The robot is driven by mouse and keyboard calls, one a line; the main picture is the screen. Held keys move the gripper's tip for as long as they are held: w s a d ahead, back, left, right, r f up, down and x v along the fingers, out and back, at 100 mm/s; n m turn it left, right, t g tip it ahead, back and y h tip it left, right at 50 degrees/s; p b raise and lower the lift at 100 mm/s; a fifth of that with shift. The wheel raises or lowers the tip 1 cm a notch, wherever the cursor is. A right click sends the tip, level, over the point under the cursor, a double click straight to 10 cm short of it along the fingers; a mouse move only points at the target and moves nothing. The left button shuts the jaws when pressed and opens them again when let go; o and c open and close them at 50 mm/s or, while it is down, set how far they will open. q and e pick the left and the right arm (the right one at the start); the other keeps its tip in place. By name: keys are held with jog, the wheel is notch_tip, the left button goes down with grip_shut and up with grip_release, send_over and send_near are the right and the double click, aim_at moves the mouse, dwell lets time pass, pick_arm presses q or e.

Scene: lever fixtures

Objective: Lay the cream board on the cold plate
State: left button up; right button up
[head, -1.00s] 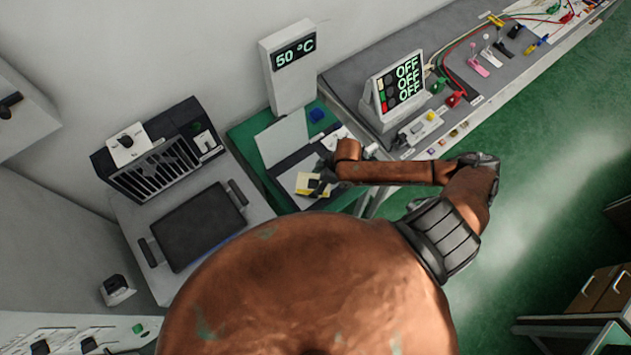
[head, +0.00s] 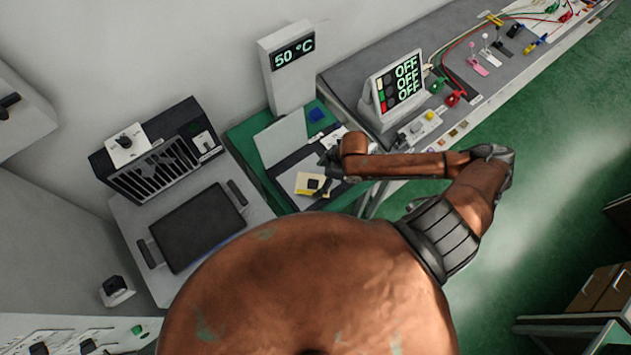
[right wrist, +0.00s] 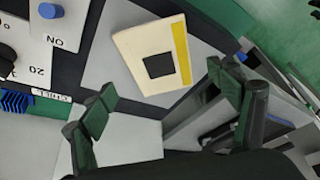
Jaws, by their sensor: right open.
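The cream board (head: 302,188) has a yellow strip along one edge and a dark square in its middle. It lies flat on a light grey plate (head: 291,177) with a dark surround, which I take to be the cold plate. My left gripper is not in view.
A pale upright panel (head: 283,140) and a 50 °C display (head: 292,66) stand behind the plate. A black griddle-like plate (head: 198,228) is at left. A three-line OFF display (head: 393,88) stands on the bench at right. A blue knob (right wrist: 47,10) is near the plate.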

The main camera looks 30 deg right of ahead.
jog(key=v, duration=0.7)
jog(key=shift+s+r, duration=0.15)
jog(key=shift+r, duration=0.2)
dwell(0.6)
